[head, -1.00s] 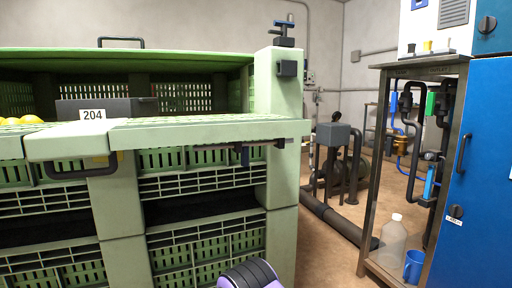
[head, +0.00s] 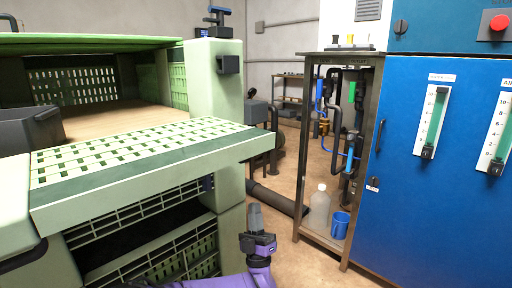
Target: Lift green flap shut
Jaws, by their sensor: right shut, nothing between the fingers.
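The green flap (head: 150,160) is a slatted pale green panel on the front of a large green plastic crate (head: 217,95). It is folded down and sticks out about level towards me, so the crate front is open above it. My right gripper (head: 255,210), grey fingers on a purple wrist, points up just to the right of and lower in the picture than the flap's right end. It is shut and empty, and appears apart from the flap. My left gripper is not in view.
A dark grey bin (head: 30,130) sits inside the crate at left. At right stand a blue cabinet (head: 440,190) and a metal-framed rack (head: 305,150) with a translucent jug (head: 319,212) and a blue mug (head: 340,225).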

